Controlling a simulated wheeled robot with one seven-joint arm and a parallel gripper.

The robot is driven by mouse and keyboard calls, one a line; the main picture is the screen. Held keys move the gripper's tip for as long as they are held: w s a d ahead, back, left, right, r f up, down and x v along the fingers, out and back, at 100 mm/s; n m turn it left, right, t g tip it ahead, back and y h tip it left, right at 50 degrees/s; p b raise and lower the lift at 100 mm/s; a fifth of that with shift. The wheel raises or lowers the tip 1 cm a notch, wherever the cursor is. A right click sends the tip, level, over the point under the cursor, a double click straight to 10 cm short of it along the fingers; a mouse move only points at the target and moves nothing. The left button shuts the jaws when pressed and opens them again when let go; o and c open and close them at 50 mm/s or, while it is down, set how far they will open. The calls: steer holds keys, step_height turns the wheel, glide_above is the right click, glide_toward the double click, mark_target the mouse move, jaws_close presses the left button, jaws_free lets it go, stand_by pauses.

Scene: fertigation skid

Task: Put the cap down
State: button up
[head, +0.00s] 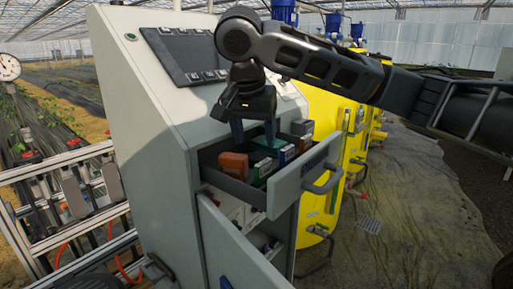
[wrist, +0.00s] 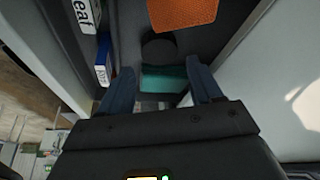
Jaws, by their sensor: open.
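My gripper (head: 254,134) points down over the open drawer (head: 230,188) of the grey cabinet. In the wrist view its two blue fingers (wrist: 162,88) are apart, with nothing visibly held between them. A dark round thing (wrist: 158,49), which may be the cap, lies on the dark drawer floor just beyond the fingertips, beside a teal-green box (wrist: 163,80). I cannot make out the cap in the head view. An orange box (head: 233,165) stands at the drawer's left; it also shows in the wrist view (wrist: 182,12).
A cabinet door (head: 235,252) hangs open below. Yellow tanks (head: 331,140) stand behind at right.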

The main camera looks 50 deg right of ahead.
steer(key=v, duration=0.6)
steer(key=shift+r, duration=0.35)
steer(key=shift+a, duration=0.15)
steer(key=shift+c, duration=0.2)
stand_by(0.5)
